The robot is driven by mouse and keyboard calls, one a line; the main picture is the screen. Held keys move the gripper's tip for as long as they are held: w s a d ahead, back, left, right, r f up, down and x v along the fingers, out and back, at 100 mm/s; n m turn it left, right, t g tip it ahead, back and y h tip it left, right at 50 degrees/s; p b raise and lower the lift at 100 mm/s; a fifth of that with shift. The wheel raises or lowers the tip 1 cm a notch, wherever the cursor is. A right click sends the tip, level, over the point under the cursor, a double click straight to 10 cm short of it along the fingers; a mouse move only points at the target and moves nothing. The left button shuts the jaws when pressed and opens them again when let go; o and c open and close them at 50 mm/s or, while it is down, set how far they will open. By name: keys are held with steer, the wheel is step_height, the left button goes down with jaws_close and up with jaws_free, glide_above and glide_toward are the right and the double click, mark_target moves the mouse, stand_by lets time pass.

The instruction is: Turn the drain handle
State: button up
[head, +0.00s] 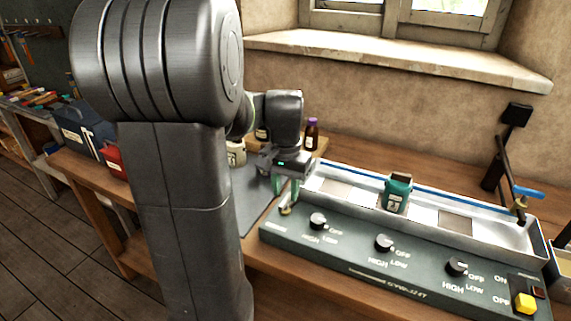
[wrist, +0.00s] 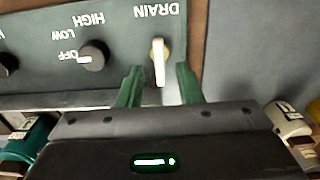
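The drain handle (wrist: 158,62) is a small pale lever with a brass-coloured base, below the DRAIN label on a dark green control panel (head: 345,255). In the wrist view it points down towards my gripper (wrist: 158,85). My gripper is open, with one green finger on each side of the handle's lower end. Gaps show between handle and fingers. In the head view my gripper (head: 287,190) is at the panel's left end, and the brass part of the drain handle (head: 286,211) shows just below the fingers.
Several black knobs (head: 384,243) and a yellow switch (head: 524,303) are along the panel. Behind it is a metal trough (head: 338,189) with a teal jar (head: 397,193) and a blue-handled tap (head: 527,192). A brown bottle (head: 312,134) stands behind my gripper. A grey mat (head: 243,190) lies left.

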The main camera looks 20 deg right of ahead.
mark_target(285, 199)
step_height(285, 199, up, 12)
steer(key=shift+p, duration=0.3)
steer(key=shift+f, duration=0.1)
step_height(285, 199, down, 14)
steer(key=shift+b, duration=0.45)
stand_by(0.3)
